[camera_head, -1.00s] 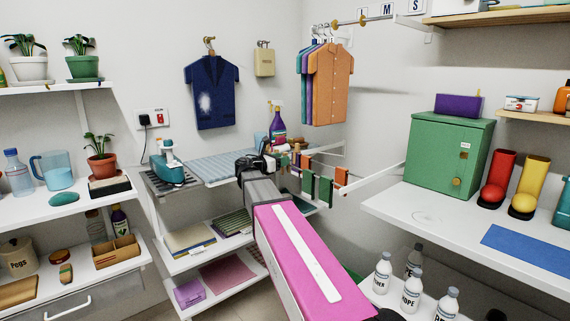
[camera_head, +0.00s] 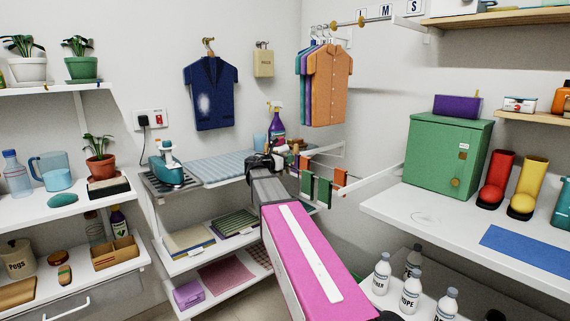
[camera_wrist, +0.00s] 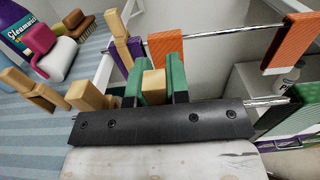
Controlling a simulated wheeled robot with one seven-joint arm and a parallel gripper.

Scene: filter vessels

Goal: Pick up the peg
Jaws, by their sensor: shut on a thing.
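My gripper (camera_wrist: 154,76) is shut on a small pale wooden peg (camera_wrist: 154,88), which sits between its two green-tipped fingers in the wrist view. In the head view, my gripper (camera_head: 270,160) is at the right end of the blue striped board, near the drying rail; the held peg cannot be made out there. Other wooden pegs show in the wrist view: one upright at a purple cloth (camera_wrist: 120,42), one lying on the board (camera_wrist: 30,88), and one just left of my gripper (camera_wrist: 88,97). Whether the held peg touches anything beneath is hidden.
Orange cloth (camera_wrist: 165,46) hangs just beyond my fingers, and another orange cloth (camera_wrist: 290,42) hangs farther right. A spray bottle (camera_head: 277,122) and brush (camera_wrist: 72,22) stand behind. A green cabinet (camera_head: 448,155) stands at right.

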